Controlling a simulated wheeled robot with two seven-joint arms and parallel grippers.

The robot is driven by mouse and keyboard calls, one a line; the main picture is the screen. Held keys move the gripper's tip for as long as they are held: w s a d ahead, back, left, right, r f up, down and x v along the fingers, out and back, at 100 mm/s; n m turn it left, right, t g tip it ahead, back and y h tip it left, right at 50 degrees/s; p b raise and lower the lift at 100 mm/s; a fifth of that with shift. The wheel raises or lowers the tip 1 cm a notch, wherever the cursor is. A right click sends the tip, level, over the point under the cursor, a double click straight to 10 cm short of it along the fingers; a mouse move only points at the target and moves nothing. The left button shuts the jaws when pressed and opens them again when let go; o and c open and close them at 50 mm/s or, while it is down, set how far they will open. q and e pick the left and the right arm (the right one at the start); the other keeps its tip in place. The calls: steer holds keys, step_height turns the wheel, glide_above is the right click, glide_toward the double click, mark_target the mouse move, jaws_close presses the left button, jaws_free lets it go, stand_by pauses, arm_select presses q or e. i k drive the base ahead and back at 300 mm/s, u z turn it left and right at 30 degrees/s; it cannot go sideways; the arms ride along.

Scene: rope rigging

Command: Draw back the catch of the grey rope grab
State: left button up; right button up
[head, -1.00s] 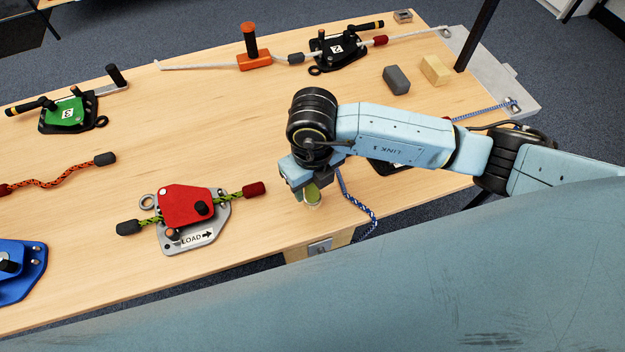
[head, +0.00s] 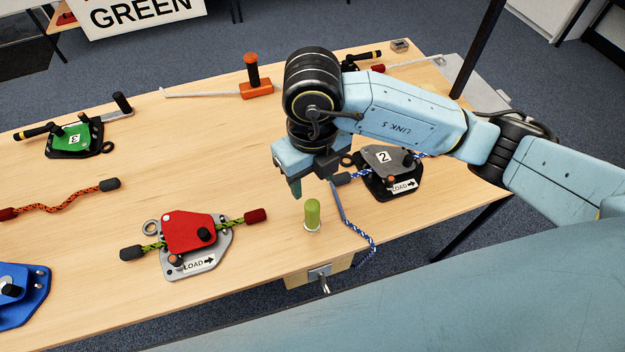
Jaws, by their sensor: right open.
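The grey rope grab (head: 379,155) has a grey cover marked 2 on a black base plate, with a LOAD arrow label. It lies at the right of the table, with a blue-and-white rope (head: 358,174) through it. A black knob (head: 407,160) stands on its cover and a small orange-brown knob (head: 391,181) sits near the label. I cannot tell which part is the catch. My right gripper (head: 312,187) is open and points down, left of the grab and above the table, apart from it. My forearm passes above the grab. My left gripper is out of view.
The red rope grab (head: 190,232) lies to the left, the green one (head: 70,140) far left. The table's middle is clear.

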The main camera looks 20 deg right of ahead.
mark_target(176, 260)
steer(key=u, duration=1)
